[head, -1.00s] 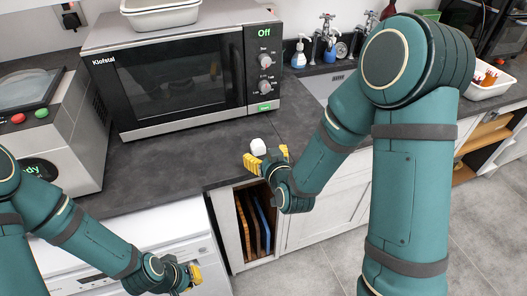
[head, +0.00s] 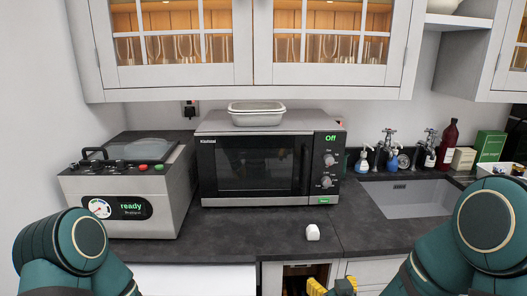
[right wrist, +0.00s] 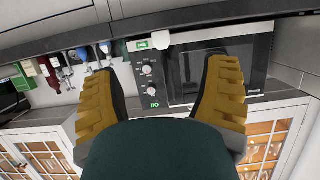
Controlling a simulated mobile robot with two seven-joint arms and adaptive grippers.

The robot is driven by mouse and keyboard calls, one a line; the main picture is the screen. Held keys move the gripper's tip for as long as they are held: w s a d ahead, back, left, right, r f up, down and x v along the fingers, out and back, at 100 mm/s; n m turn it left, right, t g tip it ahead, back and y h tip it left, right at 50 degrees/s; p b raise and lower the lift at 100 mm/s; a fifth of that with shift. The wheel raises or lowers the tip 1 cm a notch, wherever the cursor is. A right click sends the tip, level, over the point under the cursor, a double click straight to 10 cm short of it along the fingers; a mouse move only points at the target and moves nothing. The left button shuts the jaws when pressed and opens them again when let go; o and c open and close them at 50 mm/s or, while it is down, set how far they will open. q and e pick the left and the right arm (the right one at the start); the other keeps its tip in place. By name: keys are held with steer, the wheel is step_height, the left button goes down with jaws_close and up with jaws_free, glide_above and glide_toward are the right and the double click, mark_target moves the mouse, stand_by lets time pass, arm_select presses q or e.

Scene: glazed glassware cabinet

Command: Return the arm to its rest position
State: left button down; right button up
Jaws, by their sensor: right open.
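My right gripper (head: 332,288) shows at the bottom edge of the head view, in front of the worktop. Only the tips of its yellow fingers show there. In the right wrist view its two yellow fingers (right wrist: 163,68) are spread apart with nothing between them. My right arm fills the lower right corner of the head view. My left arm shows in the lower left corner, and its gripper is out of view.
A small white object (head: 313,232) sits on the dark worktop (head: 240,240) before the microwave (head: 255,165). A grey machine (head: 125,185) stands left and a sink (head: 408,200) right. A glazed wall cabinet (head: 255,45) hangs above. The worktop's front middle is mostly clear.

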steer(key=s+a+f+m+g+y, duration=0.1)
steer(key=s+a+f+g, duration=0.15)
steer(key=f, duration=0.45)
steer(key=s+a+f+g, duration=0.1)
steer(key=s+f+g, duration=0.3)
steer(key=f, duration=0.3)
arm_select(q)
steer(key=shift+w, duration=0.35)
arm_select(e)
steer(key=s+a+f+g+y, duration=0.1)
steer(key=s+f+g, duration=0.2)
steer(key=s, duration=0.3)
steer(key=s+a+f+m+g+y, duration=0.1)
steer(key=s+a+f+g, duration=0.1)
steer(key=s, duration=0.3)
steer(key=shift+s+a+f+g, duration=0.35)
steer(key=shift+f+g, duration=0.2)
steer(key=shift+f, duration=0.3)
